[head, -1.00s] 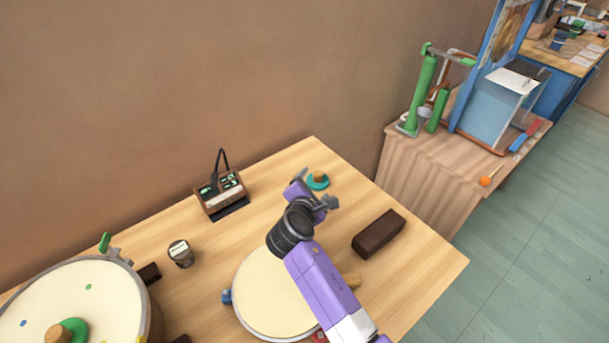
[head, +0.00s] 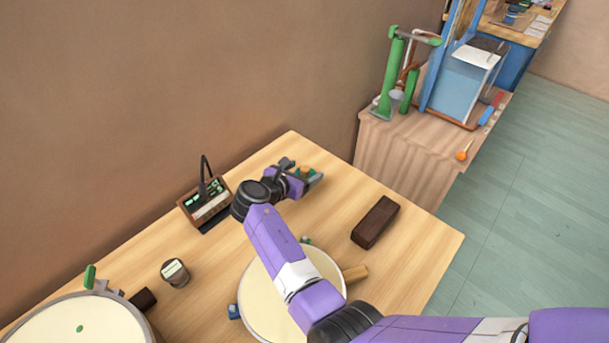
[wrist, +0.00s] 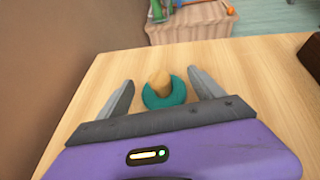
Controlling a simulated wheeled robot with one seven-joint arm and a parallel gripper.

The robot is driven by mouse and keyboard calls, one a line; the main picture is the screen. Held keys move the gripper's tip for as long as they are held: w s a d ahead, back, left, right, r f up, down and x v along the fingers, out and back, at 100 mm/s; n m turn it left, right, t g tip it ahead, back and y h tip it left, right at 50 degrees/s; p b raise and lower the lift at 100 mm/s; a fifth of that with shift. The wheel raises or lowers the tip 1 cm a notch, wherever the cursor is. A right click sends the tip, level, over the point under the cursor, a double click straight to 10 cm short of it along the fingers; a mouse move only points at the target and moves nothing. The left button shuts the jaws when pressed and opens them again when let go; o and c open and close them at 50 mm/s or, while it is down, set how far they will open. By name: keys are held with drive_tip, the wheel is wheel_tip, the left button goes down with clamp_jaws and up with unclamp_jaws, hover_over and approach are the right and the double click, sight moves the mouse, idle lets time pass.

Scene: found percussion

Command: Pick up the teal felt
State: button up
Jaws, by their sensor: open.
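The teal felt (wrist: 164,98) is a small round teal piece with a tan wooden knob (wrist: 160,82) standing up from it. It lies on the wooden table near its far end. In the head view my gripper (head: 305,175) reaches over the back of the table and hides most of the felt; only the tan knob (head: 307,169) shows a little.
A dark brown block (head: 375,222) lies right of my arm. A small device with a dark upright stalk (head: 206,203) stands to the left by the wall. A round drum (head: 265,300) is under my forearm, and a small dark jar (head: 175,273) stands left of it. The table (head: 330,205) is bare between gripper and block.

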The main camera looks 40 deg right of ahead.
drive_tip(key=shift+w+d+f, duration=0.1)
drive_tip(key=shift+d+f, duration=0.15)
drive_tip(key=shift+d, duration=0.25)
drive_tip(key=c, duration=1.3)
drive_tip(key=shift+c, duration=0.4)
